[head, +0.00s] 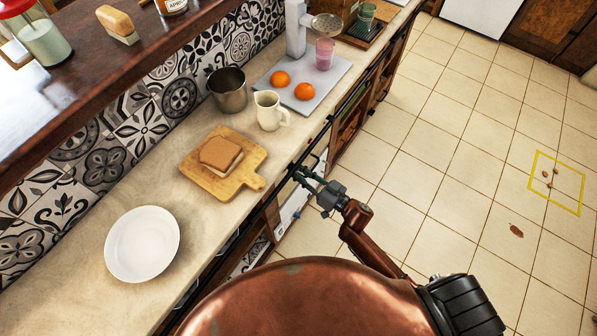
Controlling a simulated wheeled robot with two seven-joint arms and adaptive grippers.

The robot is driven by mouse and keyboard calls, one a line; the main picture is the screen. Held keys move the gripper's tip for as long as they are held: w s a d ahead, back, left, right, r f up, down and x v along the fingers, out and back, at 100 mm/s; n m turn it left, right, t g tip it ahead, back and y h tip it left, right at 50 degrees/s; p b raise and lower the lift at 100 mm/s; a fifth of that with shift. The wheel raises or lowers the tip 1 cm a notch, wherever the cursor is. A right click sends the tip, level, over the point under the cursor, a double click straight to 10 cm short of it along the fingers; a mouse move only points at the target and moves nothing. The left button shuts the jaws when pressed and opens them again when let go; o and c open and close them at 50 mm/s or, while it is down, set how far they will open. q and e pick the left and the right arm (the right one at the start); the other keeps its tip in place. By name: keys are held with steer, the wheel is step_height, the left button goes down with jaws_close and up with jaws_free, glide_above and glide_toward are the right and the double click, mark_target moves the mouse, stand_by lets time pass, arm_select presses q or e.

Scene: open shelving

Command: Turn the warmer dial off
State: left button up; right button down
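My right gripper (306,177) reaches from the lower right to the front of the counter, its fingertips close to the edge by the dark rail. I cannot tell whether its fingers are open or shut, or whether they touch anything. Below the counter edge is a white front panel (291,213) with a small bluish spot on it; this may be the warmer. I cannot make out a dial clearly; it may be hidden behind the gripper or too small to see. My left gripper is not in view.
The counter (196,213) holds a white plate (142,244), a cutting board (197,180) with a sandwich (220,154), a metal pot (228,90), a cream jug (268,110) and a grey tray (323,91) with oranges. The tiled floor (420,160) to the right is mostly clear.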

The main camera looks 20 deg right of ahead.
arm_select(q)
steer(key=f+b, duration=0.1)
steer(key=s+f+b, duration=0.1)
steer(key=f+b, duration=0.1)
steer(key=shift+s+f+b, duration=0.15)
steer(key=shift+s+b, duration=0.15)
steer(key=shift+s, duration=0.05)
arm_select(e)
steer(key=n, duration=0.8)
steer(key=n+y, duration=0.1)
steer(key=n, duration=0.8)
steer(key=n+g+y, duration=0.1)
steer(key=n, duration=0.7)
steer(key=shift+w+d, duration=0.15)
steer(key=shift+d, duration=0.1)
steer(key=shift+n, duration=0.5)
steer(key=c, duration=1.7)
jaws_free()
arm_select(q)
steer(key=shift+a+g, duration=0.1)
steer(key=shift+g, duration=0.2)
arm_select(e)
steer(key=v, duration=1.2)
steer(key=shift+r, duration=0.1)
